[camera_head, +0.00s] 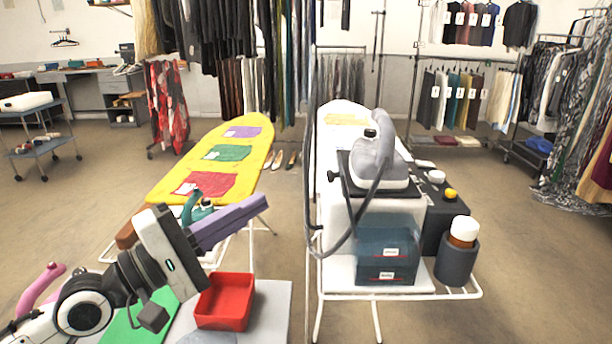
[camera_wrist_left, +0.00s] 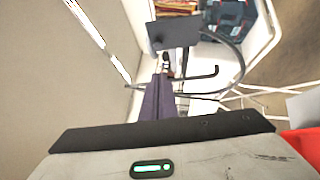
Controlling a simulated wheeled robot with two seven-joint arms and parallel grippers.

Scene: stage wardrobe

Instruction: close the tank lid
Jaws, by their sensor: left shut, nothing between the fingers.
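The tank (camera_head: 350,222) is a clear box on the white-framed stand at centre right, with blue-tinted contents low down and small labels on its front. A dark plate (camera_head: 344,168) with a black knob (camera_head: 333,177) on its left side is at the tank's top. It looks like the lid; its angle is hard to judge behind the grey iron (camera_head: 375,160). A dark plate (camera_wrist_left: 175,33) also shows in the left wrist view, beyond the fingertips. My left gripper (camera_head: 262,202) is shut and empty, left of the tank and apart from it; its purple fingers (camera_wrist_left: 158,95) point towards the plate.
A grey hose (camera_head: 312,150) hangs left of the tank. A dark cup with an orange bottle (camera_head: 464,232) and a black unit (camera_head: 438,205) stand right of it. A red tray (camera_head: 225,302) lies below my left gripper. A yellow ironing board (camera_head: 165,187) is behind it.

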